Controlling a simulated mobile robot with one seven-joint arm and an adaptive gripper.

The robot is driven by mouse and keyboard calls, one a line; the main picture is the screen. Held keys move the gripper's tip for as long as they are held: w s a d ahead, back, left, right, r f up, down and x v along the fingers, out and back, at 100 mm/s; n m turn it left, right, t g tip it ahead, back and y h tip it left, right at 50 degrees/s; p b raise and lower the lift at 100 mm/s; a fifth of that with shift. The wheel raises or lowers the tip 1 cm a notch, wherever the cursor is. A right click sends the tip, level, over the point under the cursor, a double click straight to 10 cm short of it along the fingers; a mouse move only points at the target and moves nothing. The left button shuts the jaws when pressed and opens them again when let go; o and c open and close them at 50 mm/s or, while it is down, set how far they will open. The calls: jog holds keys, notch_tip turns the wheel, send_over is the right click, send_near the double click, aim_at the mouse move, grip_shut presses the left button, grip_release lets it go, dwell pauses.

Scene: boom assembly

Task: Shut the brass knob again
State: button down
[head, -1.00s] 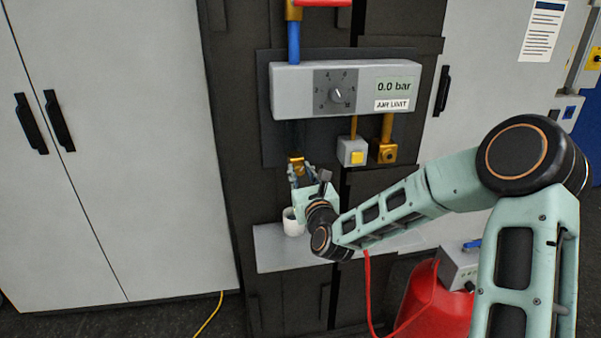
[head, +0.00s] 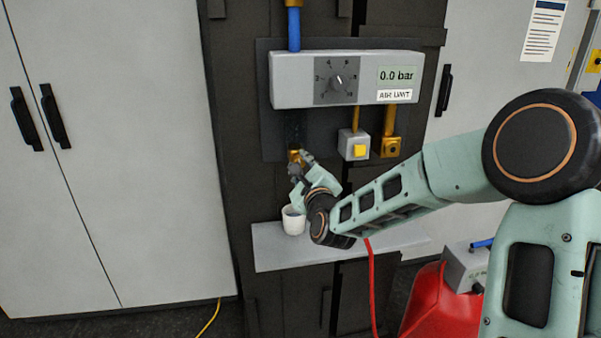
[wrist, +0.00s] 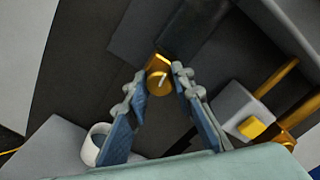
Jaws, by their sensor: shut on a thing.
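The brass knob (head: 294,155) is on the dark panel below the grey air unit. In the wrist view the brass knob (wrist: 157,76) shows between the two fingertips, with a small pale slot or bar on its face. My gripper (head: 299,166) is shut on the knob, one finger on each side; the wrist view shows my gripper (wrist: 160,73) with its fingers spread about the knob's width. In the head view my gripper partly hides the knob.
The grey air unit (head: 290,85) reads 0.0 bar. A yellow button box (head: 353,144) and another brass fitting (head: 388,147) are to the right. A white cup (head: 293,220) stands on the grey shelf (head: 275,260) below my gripper. A red tank (head: 430,305) is at lower right.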

jog(key=n+b, duration=1.7)
jog(key=n, duration=0.6)
jog(key=shift+f+n+h+b, duration=0.15)
jog(key=shift+n+h+b, duration=0.15)
jog(key=shift+b, duration=0.1)
jog(key=shift+n, duration=0.3)
jog(key=c, duration=1.7)
grip_release()
jog(key=shift+o, duration=0.2)
